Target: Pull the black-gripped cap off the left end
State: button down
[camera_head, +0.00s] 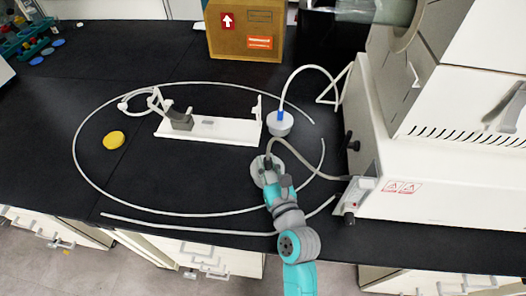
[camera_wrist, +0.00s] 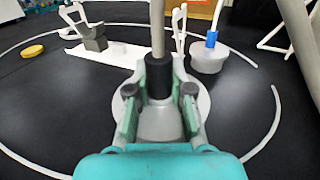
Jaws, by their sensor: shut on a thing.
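The black-gripped cap is at the middle of the bench, a pale round cap (camera_head: 257,170) with a black collar on top. A grey hose (camera_head: 300,158) rises from the collar and curves right to the machine. My gripper (camera_head: 271,178) reaches in from the front and is shut on this cap.
A blue-necked cap (camera_head: 279,124) with a white tube stands just behind. A white stand (camera_head: 225,130) with a grey block lies behind left, and a yellow disc (camera_head: 114,140) further left. A loose pale tube (camera_head: 75,160) loops across the bench. The white machine (camera_head: 430,195) fills the right.

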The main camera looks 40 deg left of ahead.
jog(key=shift+f, duration=2.6)
jog(key=shift+f, duration=0.3)
jog(key=shift+c, duration=1.6)
grip_release()
jog(key=shift+s+f, duration=0.1)
jog(key=shift+d, duration=0.1)
jog(key=shift+s+d+r, duration=0.55)
jog(key=shift+s+d, duration=0.1)
jog(key=shift+d, duration=0.3)
jog(key=shift+s+d+r, duration=0.5)
jog(key=shift+s+d, duration=0.1)
jog(key=shift+d, duration=0.35)
jog(key=shift+s+d+r, duration=0.55)
jog(key=shift+s+d, duration=0.1)
jog(key=shift+d, duration=0.3)
jog(key=shift+d, duration=0.1)
